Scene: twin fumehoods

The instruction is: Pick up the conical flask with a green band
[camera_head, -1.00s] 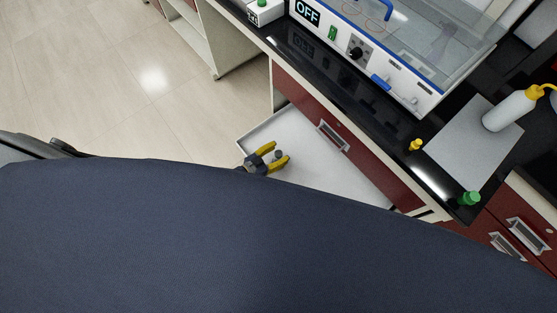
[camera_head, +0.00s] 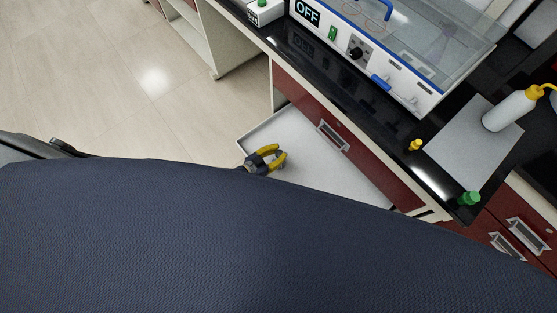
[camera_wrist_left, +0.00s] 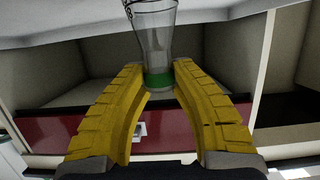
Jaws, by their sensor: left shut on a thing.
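The conical flask (camera_wrist_left: 156,45) is clear glass with dark markings and shows at the top middle of the left wrist view. Its green band (camera_wrist_left: 159,80) lies between the yellow fingertips of my left gripper (camera_wrist_left: 160,88). The gripper is shut on the flask at the band. In the head view my left gripper (camera_head: 282,153) is over the open drawer, and the flask is too small there to make out clearly. My right gripper is not in view.
The pale open drawer (camera_head: 325,183) juts from the red cabinet. On the black counter above are a fumehood box marked OFF (camera_head: 345,45), a grey mat (camera_head: 460,150), a white wash bottle (camera_head: 508,112), a yellow-topped item (camera_head: 415,145) and a green-topped item (camera_head: 469,198).

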